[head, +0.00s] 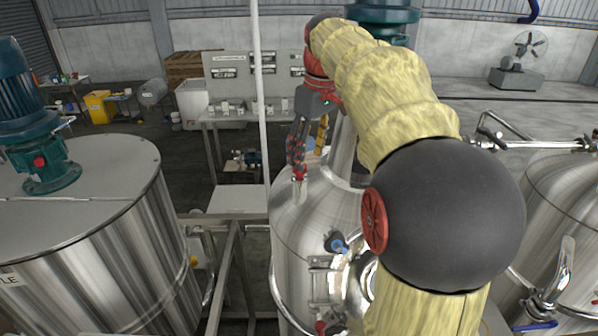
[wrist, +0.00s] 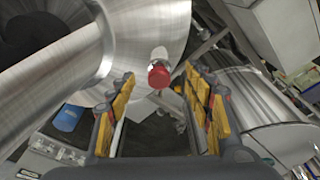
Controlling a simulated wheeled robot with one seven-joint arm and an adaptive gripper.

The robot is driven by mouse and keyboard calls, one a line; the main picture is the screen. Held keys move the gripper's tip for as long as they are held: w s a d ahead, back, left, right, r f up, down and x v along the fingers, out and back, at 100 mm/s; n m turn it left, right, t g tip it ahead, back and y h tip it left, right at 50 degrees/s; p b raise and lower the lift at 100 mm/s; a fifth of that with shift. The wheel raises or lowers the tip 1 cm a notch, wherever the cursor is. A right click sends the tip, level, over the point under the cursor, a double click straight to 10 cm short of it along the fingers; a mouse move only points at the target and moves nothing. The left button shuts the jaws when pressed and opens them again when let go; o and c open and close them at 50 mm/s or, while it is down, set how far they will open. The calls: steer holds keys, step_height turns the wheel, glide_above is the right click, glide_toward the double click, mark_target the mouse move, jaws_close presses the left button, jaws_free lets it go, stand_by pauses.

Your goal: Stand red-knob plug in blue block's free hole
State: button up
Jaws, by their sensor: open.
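The red-knob plug shows in the wrist view as a red round knob (wrist: 159,76) with a pale stem behind it, at the steel tank's shoulder. It lies between the fingertips of my gripper (wrist: 157,82), with visible gaps on both sides. My gripper is open and empty. In the head view my gripper (head: 298,160) points down over the left shoulder of the middle tank (head: 305,215), with the red knob (head: 299,178) just under its fingertips. A blue object (wrist: 68,117) shows at the left in the wrist view; I cannot tell whether it is the blue block. No hole is visible.
A large steel tank (head: 85,230) with a green motor (head: 40,150) stands left. Another tank (head: 565,210) stands right. A white pole (head: 259,100) rises beside my arm. A work table (head: 235,113) with small items stands behind. A thick steel pipe (wrist: 50,85) crosses the wrist view.

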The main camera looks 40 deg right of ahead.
mark_target(300, 176)
steer(key=w+f, duration=0.2)
steer(key=w+f+p, duration=0.1)
steer(key=w+f, duration=0.1)
steer(key=shift+a+f, duration=0.2)
steer(key=shift+f, duration=0.1)
steer(key=shift+s+d+f, duration=0.1)
steer(key=shift+s+f, duration=0.5)
steer(key=shift+s, duration=0.3)
steer(key=shift+w+f, duration=0.25)
steer(key=shift+w, duration=0.5)
steer(key=shift+c, duration=0.4)
steer(key=shift+s+r, duration=0.15)
steer(key=shift+s, duration=0.3)
steer(key=shift+c, duration=1.2)
steer(key=shift+w, duration=0.25)
steer(key=c, duration=0.4)
steer(key=shift+s, duration=0.2)
steer(key=shift+c, duration=1.1)
steer(key=shift+w, duration=0.1)
steer(key=c, duration=0.3)
